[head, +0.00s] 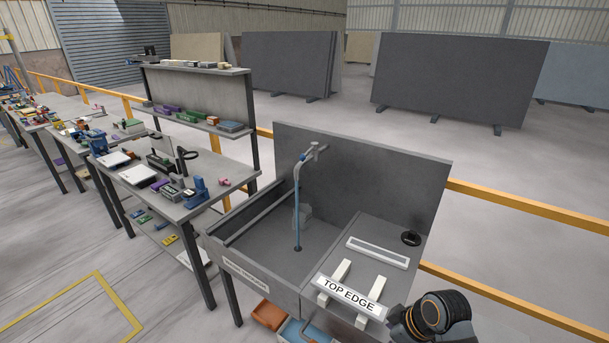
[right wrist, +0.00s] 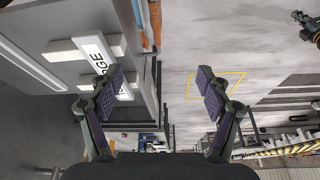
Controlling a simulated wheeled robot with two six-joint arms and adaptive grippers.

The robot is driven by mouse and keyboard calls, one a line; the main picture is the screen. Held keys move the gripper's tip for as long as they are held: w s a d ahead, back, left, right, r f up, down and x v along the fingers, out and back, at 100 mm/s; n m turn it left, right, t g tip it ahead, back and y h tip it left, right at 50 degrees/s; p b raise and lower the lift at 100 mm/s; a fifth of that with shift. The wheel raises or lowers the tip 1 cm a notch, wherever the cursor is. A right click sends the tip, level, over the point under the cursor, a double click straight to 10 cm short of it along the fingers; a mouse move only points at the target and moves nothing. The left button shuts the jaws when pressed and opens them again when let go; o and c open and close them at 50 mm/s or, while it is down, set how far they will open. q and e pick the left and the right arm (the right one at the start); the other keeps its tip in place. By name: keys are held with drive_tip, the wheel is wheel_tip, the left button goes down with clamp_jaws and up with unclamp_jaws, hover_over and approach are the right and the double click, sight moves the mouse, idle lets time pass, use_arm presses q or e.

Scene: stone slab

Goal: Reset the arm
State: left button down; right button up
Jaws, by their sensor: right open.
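My right arm comes in at the bottom right of the head view, with dark joints and an orange ring, in front of the bench's right end. Its fingers cannot be made out there. In the right wrist view my right gripper (right wrist: 160,87) is open, its two purple-padded fingers wide apart with nothing between them. The bench with the TOP EDGE plate lies beyond and to the left of the fingers. A dark part with a yellow ring at the top right edge of that view looks like my left arm; its jaw state is unclear.
The TOP EDGE plate (head: 350,294) lies across two pale blocks on the grey bench (head: 384,237).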

use_arm(q)
drive_tip(key=w, duration=0.6)
use_arm(e)
drive_tip(key=s+d+m+t+h, duration=0.1)
drive_tip(key=s+d+m+h, duration=0.35)
drive_tip(key=s+m, duration=0.55)
drive_tip(key=s+d+f+g+b, duration=0.1)
drive_tip(key=d+f+b, duration=0.1)
drive_tip(key=f, duration=1.3)
drive_tip(key=s+d+f+b, duration=0.1)
drive_tip(key=f+b, duration=0.2)
drive_tip(key=f, duration=1.3)
use_arm(q)
drive_tip(key=s+f+b, duration=0.3)
drive_tip(key=f, duration=0.5)
drive_tip(key=shift+f+b, duration=0.35)
use_arm(e)
drive_tip(key=s+d+f+g, duration=0.1)
drive_tip(key=s+f, duration=1.8)
drive_tip(key=f, duration=0.2)
drive_tip(key=shift+d+f+g, duration=0.2)
drive_tip(key=shift+f+g, duration=0.05)
drive_tip(key=shift+g, duration=0.05)
